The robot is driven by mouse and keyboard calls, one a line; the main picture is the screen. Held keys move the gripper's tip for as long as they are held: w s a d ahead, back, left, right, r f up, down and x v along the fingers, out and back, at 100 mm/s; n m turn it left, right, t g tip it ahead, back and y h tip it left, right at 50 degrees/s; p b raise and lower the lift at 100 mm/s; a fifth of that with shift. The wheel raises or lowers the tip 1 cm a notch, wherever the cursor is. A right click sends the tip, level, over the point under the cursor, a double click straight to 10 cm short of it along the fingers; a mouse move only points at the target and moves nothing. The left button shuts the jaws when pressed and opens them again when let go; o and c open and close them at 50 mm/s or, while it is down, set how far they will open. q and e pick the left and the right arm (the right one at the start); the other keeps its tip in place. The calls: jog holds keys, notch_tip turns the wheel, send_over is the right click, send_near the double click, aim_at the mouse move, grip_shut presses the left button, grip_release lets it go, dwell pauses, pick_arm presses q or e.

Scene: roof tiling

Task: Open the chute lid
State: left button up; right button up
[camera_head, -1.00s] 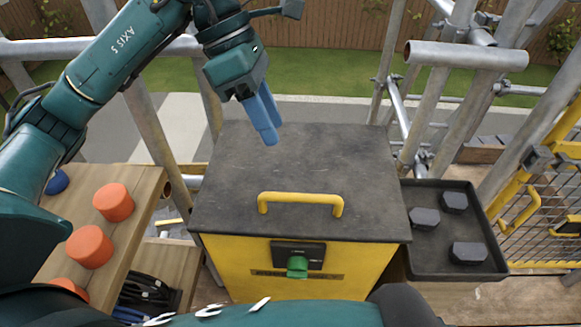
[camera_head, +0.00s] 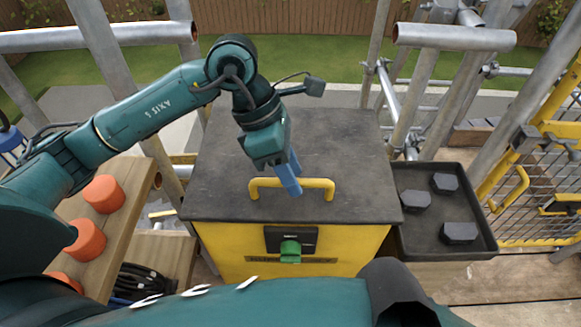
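The chute is a yellow box (camera_head: 225,245) with a dark grey lid (camera_head: 230,150), which lies flat and closed on top. A yellow bar handle (camera_head: 320,184) stands on the lid near its front edge. A black latch plate with a green tab (camera_head: 290,251) is on the box front below the lid. My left gripper (camera_head: 290,178) points down at the middle of the handle, its blue fingers overlapping the bar in the head view. I cannot tell whether they touch it or how far apart they are. My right gripper is not in view.
A black tray (camera_head: 420,240) with dark hexagonal pieces stands to the right of the box. A wooden shelf (camera_head: 125,215) with orange cylinders (camera_head: 103,194) is at left. Scaffold tubes (camera_head: 455,37) rise behind and right, beside a yellow mesh gate (camera_head: 525,205).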

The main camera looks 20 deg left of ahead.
pick_arm(q)
jog(key=shift+c, duration=0.6)
grip_shut()
